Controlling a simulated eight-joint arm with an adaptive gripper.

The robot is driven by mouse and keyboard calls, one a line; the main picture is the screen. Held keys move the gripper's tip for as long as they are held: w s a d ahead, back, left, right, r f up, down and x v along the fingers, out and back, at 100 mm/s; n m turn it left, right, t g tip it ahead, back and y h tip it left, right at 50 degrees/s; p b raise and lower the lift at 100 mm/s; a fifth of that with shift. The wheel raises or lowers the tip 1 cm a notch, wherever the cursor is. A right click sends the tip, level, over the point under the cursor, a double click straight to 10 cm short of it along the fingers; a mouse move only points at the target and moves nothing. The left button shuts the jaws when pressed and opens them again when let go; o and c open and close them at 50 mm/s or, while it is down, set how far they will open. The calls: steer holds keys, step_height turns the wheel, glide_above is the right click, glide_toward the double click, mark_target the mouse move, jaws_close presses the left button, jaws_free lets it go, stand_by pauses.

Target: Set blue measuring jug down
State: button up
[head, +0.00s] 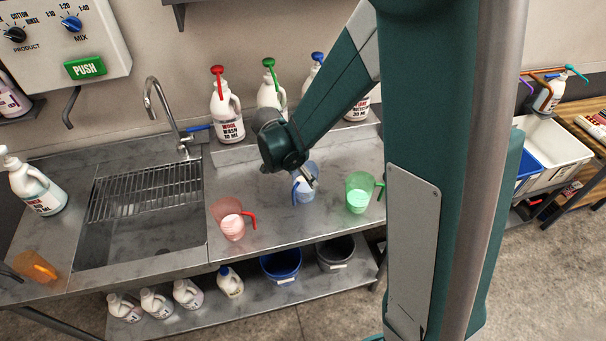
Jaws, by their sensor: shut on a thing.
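The blue measuring jug (304,189) is in the middle of the steel counter (270,215), between a red jug (231,220) and a green jug (359,193). It looks upright, with its blue handle to the left. My gripper (309,181) is shut on the blue jug near its upper part. My arm comes down from above and hides part of the gripper and jug. I cannot tell whether the jug's base touches the counter.
A sink with a wire rack (145,193) and tap (168,115) lies left. White pump bottles (226,112) line the back ledge. An orange jug (36,266) stands at the far left. Buckets (281,263) and small bottles sit on the lower shelf. Counter in front of the blue jug is clear.

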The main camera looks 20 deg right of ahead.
steer(key=shift+f, duration=0.1)
steer(key=o, duration=1.6)
steer(key=shift+r, duration=0.2)
steer(key=shift+v, duration=5.95)
steer(key=shift+s, duration=0.1)
